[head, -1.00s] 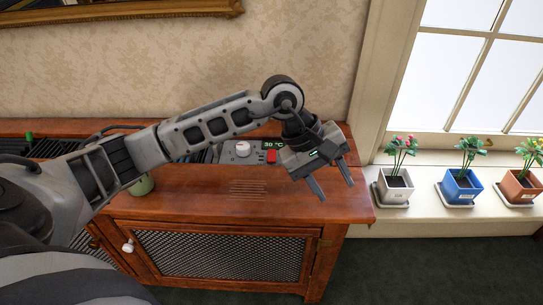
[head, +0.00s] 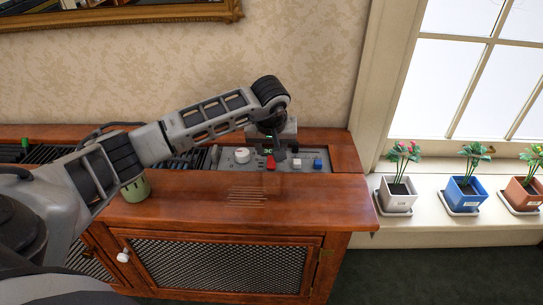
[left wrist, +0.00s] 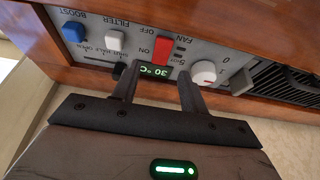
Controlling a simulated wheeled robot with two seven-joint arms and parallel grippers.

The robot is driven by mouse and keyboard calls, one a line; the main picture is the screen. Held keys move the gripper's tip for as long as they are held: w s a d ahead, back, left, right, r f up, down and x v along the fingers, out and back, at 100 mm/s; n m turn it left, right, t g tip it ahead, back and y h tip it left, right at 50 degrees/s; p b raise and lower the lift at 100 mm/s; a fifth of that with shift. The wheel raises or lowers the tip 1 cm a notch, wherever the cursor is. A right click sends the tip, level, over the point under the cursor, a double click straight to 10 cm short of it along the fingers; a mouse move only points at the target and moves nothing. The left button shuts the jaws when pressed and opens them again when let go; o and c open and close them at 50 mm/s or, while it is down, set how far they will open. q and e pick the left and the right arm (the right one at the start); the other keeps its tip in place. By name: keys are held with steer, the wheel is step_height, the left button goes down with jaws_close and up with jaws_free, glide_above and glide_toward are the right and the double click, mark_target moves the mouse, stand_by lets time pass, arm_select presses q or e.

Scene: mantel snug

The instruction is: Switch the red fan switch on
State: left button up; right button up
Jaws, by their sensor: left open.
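The red fan switch (head: 271,162) is on the grey control panel (head: 228,164) set into the wooden cabinet top. In the left wrist view the red switch (left wrist: 162,48) shows upside down, beside the labels FAN, OFF and ON. I cannot tell for sure which way it is tipped. My left gripper (head: 283,152) is over the panel, close behind the red switch. In the left wrist view its open, empty fingers (left wrist: 159,73) straddle the 30 °C display (left wrist: 156,71), with the switch just beyond the tips. I cannot tell whether anything touches. My right gripper is out of view.
A white knob (head: 241,155) is left of the red switch; a white switch (head: 297,163) and a blue switch (head: 318,164) are to its right. A green cup (head: 135,189) stands left, by my arm. Potted plants line the windowsill.

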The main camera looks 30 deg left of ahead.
mark_target(272, 158)
arm_select(q)
steer(key=x, duration=0.2)
steer(key=shift+w+f, duration=0.15)
steer(key=shift+f, duration=0.25)
steer(key=shift+w+a+f, duration=0.2)
steer(key=shift+f, duration=0.35)
